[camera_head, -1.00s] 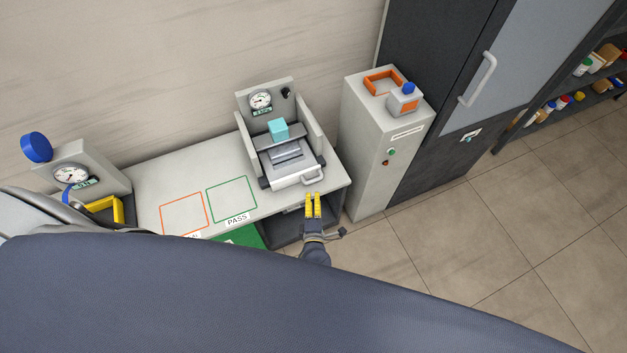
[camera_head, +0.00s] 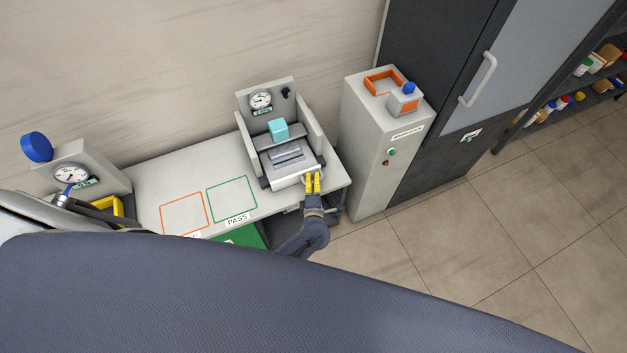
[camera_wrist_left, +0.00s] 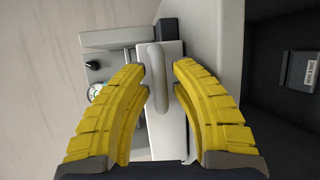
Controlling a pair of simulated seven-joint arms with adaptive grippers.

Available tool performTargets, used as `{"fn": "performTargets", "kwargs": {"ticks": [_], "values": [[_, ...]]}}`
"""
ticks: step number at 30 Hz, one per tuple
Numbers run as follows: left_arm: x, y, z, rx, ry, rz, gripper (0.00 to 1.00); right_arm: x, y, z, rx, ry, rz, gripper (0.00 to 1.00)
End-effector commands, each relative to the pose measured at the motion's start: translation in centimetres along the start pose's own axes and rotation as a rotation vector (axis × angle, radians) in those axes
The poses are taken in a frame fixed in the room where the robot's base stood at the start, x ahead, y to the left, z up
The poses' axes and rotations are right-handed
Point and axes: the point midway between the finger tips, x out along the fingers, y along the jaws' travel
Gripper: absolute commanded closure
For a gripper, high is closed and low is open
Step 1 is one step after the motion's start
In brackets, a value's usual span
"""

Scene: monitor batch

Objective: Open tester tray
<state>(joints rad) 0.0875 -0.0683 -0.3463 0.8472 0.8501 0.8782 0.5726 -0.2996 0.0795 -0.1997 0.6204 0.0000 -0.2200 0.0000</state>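The tester (camera_head: 265,92) is a light grey unit with a gauge, side walls and a teal block (camera_head: 279,130). Its tray (camera_head: 289,176) is at the front, above the counter, with a grey bar handle. My left gripper (camera_head: 313,183) has yellow fingers and is at the tray's front right, at the handle. In the left wrist view, the handle (camera_wrist_left: 157,78) lies between the two open fingers (camera_wrist_left: 160,82), with a small gap on each side. The tray (camera_wrist_left: 171,120) shows behind it. My right gripper is not in view.
The counter (camera_head: 155,172) carries an orange outline and a green one marked PASS. A second gauge unit (camera_head: 105,172) and a yellow part (camera_head: 110,206) are at left. A grey cabinet (camera_head: 370,145) with an orange frame on top stands right of the tester. Open floor lies right.

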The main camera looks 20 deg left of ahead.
Motion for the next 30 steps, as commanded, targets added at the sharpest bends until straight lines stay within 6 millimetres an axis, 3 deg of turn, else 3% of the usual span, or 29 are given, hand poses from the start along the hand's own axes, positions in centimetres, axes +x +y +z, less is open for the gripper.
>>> {"fn": "performTargets", "kwargs": {"ticks": [5, 12, 30], "values": [[-0.01, 0.0, 0.0, 0.0, 0.0, 0.0, 0.75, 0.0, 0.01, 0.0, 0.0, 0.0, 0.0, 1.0], [-0.02, 0.0, 0.01, 0.0, 0.0, 0.0, 1.0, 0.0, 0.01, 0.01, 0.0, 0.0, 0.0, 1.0], [-0.76, -0.2, -0.4, -0.004, 0.012, -0.001, 1.0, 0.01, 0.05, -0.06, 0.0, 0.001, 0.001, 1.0]]}}
